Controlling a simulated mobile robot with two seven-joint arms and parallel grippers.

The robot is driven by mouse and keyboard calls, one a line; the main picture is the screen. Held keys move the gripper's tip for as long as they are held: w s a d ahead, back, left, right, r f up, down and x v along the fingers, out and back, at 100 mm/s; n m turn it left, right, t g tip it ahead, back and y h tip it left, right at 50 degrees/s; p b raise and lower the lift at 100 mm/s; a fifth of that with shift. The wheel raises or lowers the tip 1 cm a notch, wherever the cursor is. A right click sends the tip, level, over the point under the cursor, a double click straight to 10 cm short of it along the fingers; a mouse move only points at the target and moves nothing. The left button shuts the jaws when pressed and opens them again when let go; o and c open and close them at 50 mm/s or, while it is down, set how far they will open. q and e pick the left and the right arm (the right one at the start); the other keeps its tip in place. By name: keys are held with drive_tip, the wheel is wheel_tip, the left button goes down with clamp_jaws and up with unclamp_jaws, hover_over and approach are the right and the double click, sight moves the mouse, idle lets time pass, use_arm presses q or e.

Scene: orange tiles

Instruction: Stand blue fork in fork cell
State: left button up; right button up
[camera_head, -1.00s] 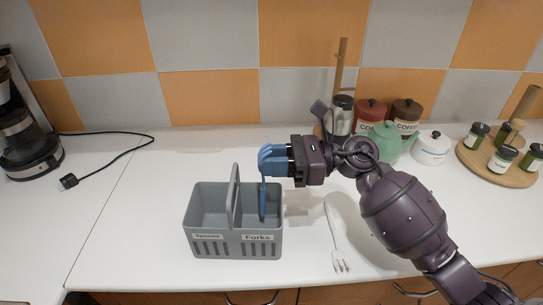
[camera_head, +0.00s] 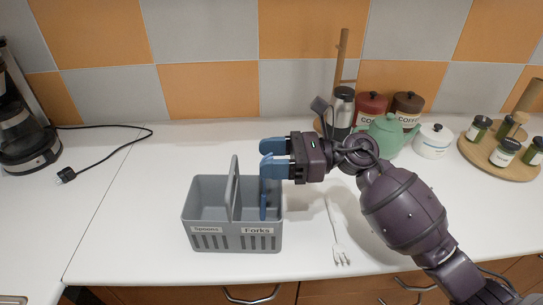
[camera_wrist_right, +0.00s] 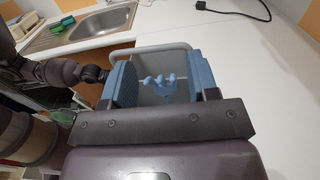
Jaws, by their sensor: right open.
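The grey caddy (camera_head: 208,215) stands on the counter with two cells, labelled Spoons and Forks. The blue fork (camera_head: 263,202) stands roughly upright in the Forks cell, at the right of the divider handle. Its head (camera_wrist_right: 165,82) shows between the fingers in the right wrist view, with gaps on both sides. My right gripper (camera_head: 271,156) is open above the Forks cell, its blue fingers apart. In the head view the fingers hide the fork's top. Part of my left arm (camera_wrist_right: 60,73) shows in the right wrist view, but its jaws cannot be made out.
A white fork (camera_head: 335,228) lies on the counter right of the caddy. A green teapot (camera_head: 387,137), canisters (camera_head: 371,108) and a tray of jars (camera_head: 490,165) stand at the back right. A coffee maker (camera_head: 28,140) is at the left.

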drive_tip(key=d+b, duration=0.1)
drive_tip(key=d, duration=0.9)
drive_tip(key=shift+d+b, duration=0.4)
idle(0.4)
